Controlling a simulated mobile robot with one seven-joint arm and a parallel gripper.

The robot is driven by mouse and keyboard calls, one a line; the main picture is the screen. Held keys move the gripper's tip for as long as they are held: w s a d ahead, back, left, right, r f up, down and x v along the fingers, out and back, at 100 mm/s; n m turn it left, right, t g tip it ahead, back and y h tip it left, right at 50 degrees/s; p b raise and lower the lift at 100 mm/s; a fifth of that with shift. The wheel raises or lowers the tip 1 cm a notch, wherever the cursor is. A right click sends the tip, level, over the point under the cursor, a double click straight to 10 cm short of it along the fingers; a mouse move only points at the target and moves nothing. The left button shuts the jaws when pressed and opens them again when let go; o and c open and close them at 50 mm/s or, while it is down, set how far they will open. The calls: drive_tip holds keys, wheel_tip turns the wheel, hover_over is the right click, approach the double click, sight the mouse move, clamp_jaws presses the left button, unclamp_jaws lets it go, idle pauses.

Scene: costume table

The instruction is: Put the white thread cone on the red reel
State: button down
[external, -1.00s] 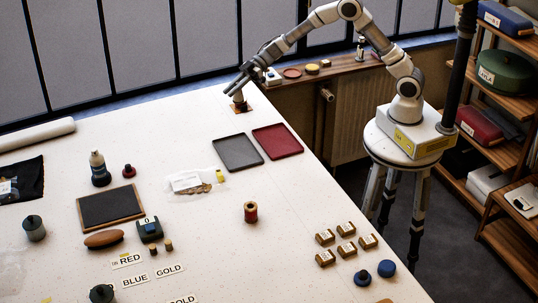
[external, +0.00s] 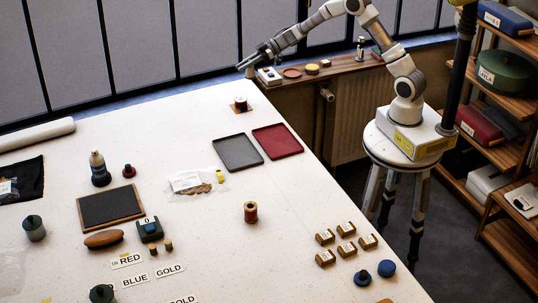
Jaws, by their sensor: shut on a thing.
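My gripper (external: 243,66) is at the far end of the table, raised near the window side. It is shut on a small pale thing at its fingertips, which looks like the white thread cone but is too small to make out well. Below it, a small reel-like thing with a pale top and dark reddish body (external: 240,104) stands on a brown square at the far edge. A red reel with wooden ends (external: 250,212) stands upright on the open middle of the table, well away from my gripper.
A grey tray (external: 237,152) and a dark red tray (external: 277,141) lie between the far edge and the red reel. A plastic bag (external: 190,183) lies left of them. Several small labelled wooden blocks (external: 346,229) stand right of the reel. The tabletop around the reel is clear.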

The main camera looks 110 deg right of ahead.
drive_tip(key=w+a+f+b, duration=0.1)
drive_tip(key=w+a+f, duration=0.1)
drive_tip(key=w+f, duration=0.3)
drive_tip(key=shift+w+f, duration=0.2)
drive_tip(key=shift+f, duration=1)
drive_tip(key=shift+f, duration=0.2)
drive_tip(key=c, duration=0.8)
unclamp_jaws()
drive_tip(key=shift+r, duration=0.1)
